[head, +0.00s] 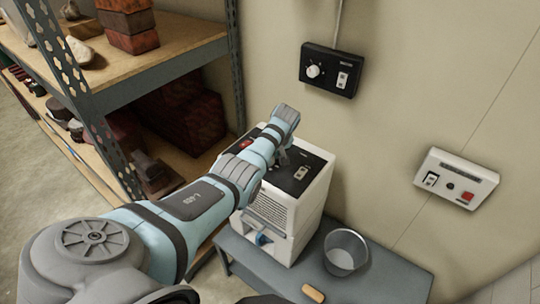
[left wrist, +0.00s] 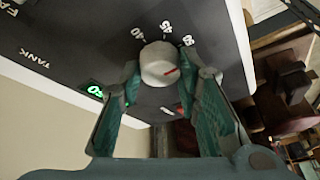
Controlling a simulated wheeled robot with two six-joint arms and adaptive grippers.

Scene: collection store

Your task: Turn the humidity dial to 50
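The humidifier (head: 280,212) is a white box with a black top panel on the grey bench. In the left wrist view its round white dial (left wrist: 158,62) has a red mark on its lower right part. My left gripper (left wrist: 168,80) is open, with one finger on each side of the dial; gaps show, and contact cannot be told. In the head view my left gripper (head: 283,157) covers the dial. My right gripper is out of view.
A metal bucket (head: 345,252) and a small tan block (head: 313,293) are on the grey bench (head: 385,285). A black control box (head: 331,70) and a white switch panel (head: 456,179) are on the wall. Loaded shelving (head: 185,42) stands at left.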

